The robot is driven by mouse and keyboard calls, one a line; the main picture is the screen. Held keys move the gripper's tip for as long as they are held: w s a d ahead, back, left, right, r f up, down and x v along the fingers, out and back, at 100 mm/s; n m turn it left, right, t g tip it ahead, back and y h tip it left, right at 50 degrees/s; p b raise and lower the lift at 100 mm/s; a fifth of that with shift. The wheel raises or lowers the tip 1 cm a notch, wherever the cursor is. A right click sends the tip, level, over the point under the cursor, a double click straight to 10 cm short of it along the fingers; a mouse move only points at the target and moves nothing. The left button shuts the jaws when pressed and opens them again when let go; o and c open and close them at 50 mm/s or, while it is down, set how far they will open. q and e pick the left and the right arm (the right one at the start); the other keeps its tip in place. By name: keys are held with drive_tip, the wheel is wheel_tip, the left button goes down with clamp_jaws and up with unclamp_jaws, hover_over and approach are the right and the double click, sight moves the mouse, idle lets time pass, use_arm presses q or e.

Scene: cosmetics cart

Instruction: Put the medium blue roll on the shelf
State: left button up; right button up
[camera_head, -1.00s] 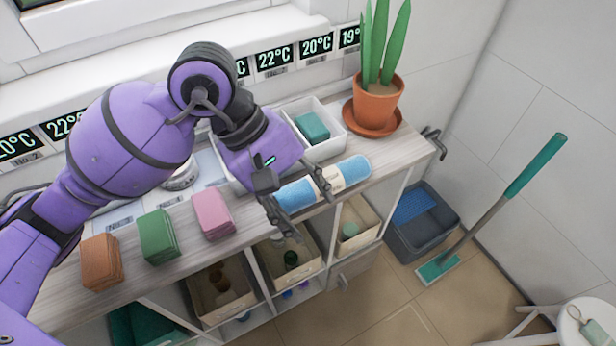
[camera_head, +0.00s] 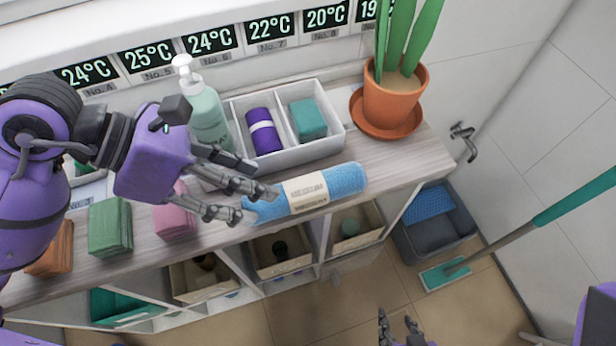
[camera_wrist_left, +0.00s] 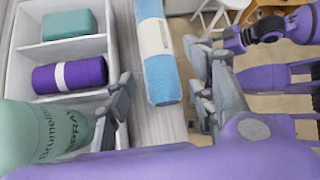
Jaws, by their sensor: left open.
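The blue roll (camera_head: 345,181) with a cream paper band lies on the wooden top (camera_head: 400,163) of the shelf unit, near its front edge. It also shows in the left wrist view (camera_wrist_left: 160,78), lengthwise ahead of the fingers. My left gripper (camera_head: 258,203) is open at the roll's left end; its fingers (camera_wrist_left: 160,88) are apart on either side of that end in the wrist view. Whether they touch it I cannot tell. My right gripper (camera_head: 399,325) is low at the bottom edge, empty, fingers apart, far from the roll.
Behind the roll stands a white divided tray (camera_head: 322,150) with a purple roll (camera_head: 263,130) and a teal block (camera_head: 307,118). A green pump bottle (camera_head: 208,120), a potted plant (camera_head: 393,100), and green (camera_head: 110,228) and pink (camera_head: 174,215) cloth stacks stand nearby. Bins fill the shelves below.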

sight(284, 193)
use_arm(q)
drive_tip(key=shift+d+f, duration=0.25)
drive_tip(key=shift+f, duration=0.05)
drive_tip(key=x, duration=0.6)
drive_tip(key=shift+w+d+f+p, duration=0.25)
drive_tip(key=shift+d+p, duration=0.05)
drive_tip(key=c, duration=1.2)
drive_tip(key=shift+o, duration=0.2)
drive_tip(key=shift+r, duration=0.1)
